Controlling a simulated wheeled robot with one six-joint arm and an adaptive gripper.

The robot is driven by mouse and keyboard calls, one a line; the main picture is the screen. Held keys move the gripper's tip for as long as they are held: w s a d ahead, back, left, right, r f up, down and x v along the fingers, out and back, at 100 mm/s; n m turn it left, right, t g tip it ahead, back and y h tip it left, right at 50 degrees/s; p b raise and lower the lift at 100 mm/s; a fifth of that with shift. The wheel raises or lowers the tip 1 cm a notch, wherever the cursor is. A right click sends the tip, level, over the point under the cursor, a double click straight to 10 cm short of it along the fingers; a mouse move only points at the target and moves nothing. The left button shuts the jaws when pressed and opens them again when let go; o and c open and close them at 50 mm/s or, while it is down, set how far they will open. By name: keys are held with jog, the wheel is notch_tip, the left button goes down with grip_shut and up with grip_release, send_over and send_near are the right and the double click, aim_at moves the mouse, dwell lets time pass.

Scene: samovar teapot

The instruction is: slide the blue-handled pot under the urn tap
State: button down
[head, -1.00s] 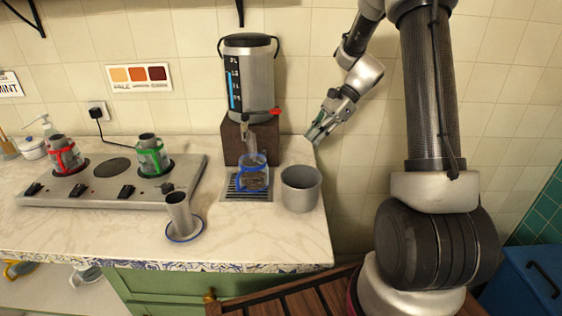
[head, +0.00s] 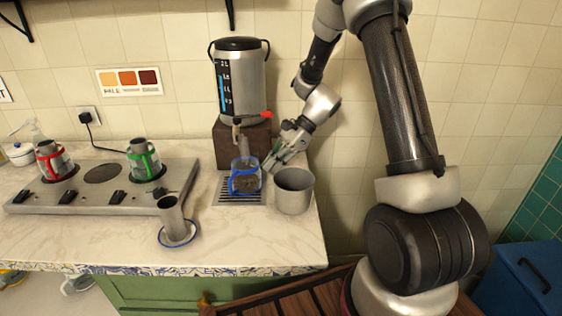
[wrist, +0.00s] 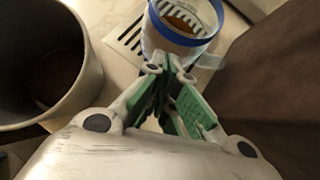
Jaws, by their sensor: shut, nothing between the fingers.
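The blue-handled pot (head: 245,178) is clear with blue bands and something brown inside. It stands upright on the slotted drip tray (head: 228,198), below the urn tap (head: 238,122). The steel urn (head: 240,82) stands on a brown block, with a red lever at its tap. My gripper (head: 270,166) is shut and empty, just right of the pot. In the wrist view its green fingertips (wrist: 168,64) meet close to the pot's near side (wrist: 184,30); I cannot tell whether they touch it.
A grey open canister (head: 294,192) stands close to my gripper, on the right; it fills the left of the wrist view (wrist: 40,65). A hob (head: 100,190) with red- and green-handled pots is at left. A metal cup on a blue-rimmed saucer (head: 177,238) stands front left.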

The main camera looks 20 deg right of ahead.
jog(key=shift+a, duration=0.15)
jog(key=shift+s+a, duration=0.15)
jog(key=shift+a, duration=0.9)
jog(key=shift+d, duration=0.1)
jog(key=s+v, duration=0.1)
jog(key=v, duration=1.1)
jog(key=s+d+f+n+h, duration=0.1)
jog(key=s+d+n+h, duration=0.2)
jog(key=s+d+n, duration=0.3)
jog(key=s+d+r+n+t+h, duration=0.1)
jog(key=s+r+n+t+h, duration=0.1)
jog(key=s+r+n, duration=0.3)
jog(key=s+d+r+n+t+h, duration=0.1)
jog(key=s+r+n+t+h, duration=0.2)
jog(key=s+r, duration=0.5)
jog(key=s+n+h, duration=0.1)
jog(key=s+n, duration=0.1)
jog(key=s, duration=0.4)
jog(key=shift+s+n, duration=0.15)
jog(key=shift+n, duration=0.25)
